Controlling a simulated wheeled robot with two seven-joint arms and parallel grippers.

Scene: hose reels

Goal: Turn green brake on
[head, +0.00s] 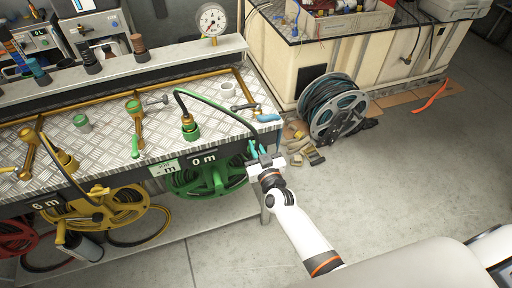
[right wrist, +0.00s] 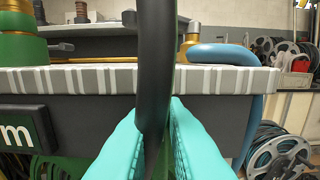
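The green reel (head: 214,180) sits under the front edge of the bench, below the "0 m" display (head: 204,159). I cannot make out a separate brake part on it. My right gripper (head: 257,147) is at the reel's right side, by the bench's front right corner, with its teal fingers pointing at the bench edge. In the right wrist view, the black hose (right wrist: 154,60) runs down to between the teal fingers (right wrist: 158,135). I cannot tell whether they press on it. My left gripper is not in view.
A green-handled valve (head: 135,120) and a green hose fitting (head: 190,127) stand on the metal bench top (head: 160,150). A yellow reel (head: 105,210) is left of the green one. A loose hose reel (head: 335,105) stands on the floor.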

